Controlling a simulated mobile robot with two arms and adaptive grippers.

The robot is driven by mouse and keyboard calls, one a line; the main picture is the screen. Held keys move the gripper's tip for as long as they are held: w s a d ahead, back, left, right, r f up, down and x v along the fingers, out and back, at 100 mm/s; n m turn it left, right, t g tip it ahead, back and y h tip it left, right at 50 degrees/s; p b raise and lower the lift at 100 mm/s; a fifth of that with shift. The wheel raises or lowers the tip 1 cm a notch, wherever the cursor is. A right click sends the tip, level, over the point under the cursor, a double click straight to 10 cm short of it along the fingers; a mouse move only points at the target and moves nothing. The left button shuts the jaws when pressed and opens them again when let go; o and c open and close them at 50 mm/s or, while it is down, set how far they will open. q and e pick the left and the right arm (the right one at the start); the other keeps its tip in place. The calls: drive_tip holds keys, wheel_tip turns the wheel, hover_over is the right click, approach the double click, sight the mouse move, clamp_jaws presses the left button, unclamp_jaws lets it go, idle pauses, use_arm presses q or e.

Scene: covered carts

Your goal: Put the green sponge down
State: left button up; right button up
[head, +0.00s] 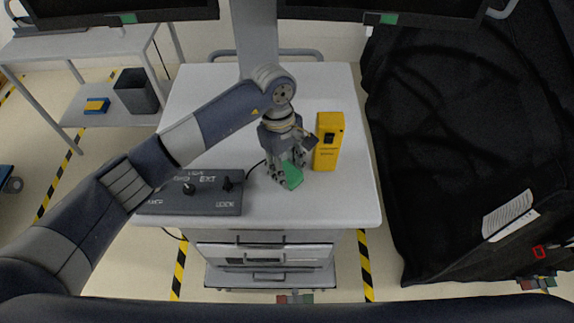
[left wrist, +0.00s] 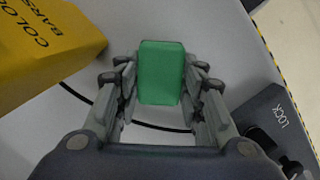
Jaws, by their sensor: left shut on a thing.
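The green sponge (head: 292,175) is a small block between the fingers of my left gripper (head: 288,172), over the front middle of the white cart top (head: 220,100). In the left wrist view the sponge (left wrist: 161,72) sits between the two fingers of the left gripper (left wrist: 162,88), which are shut on it. I cannot tell whether the sponge touches the cart top. My right gripper is not in view.
A yellow box (head: 328,142) stands just right of the gripper. A dark control box (head: 205,205) with knobs lies at the front left, with a black cable behind the sponge. The cart's back left and right front are clear. A black-covered cart (head: 450,120) stands right.

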use_arm(q)
drive_tip(key=shift+f, duration=0.1)
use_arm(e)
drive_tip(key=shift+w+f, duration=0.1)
use_arm(q)
drive_tip(key=o, duration=0.9)
drive_tip(key=shift+o, duration=0.7)
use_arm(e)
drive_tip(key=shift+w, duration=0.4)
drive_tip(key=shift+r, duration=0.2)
use_arm(q)
drive_tip(key=shift+w+r, duration=0.15)
drive_tip(key=shift+r, duration=0.3)
wheel_tip(320, 180, up, 11)
drive_tip(key=w+a+b, duration=0.1)
drive_tip(key=b, duration=0.2)
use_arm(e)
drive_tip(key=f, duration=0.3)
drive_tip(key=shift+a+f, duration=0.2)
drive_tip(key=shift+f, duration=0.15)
use_arm(q)
drive_tip(key=shift+s+a, duration=0.1)
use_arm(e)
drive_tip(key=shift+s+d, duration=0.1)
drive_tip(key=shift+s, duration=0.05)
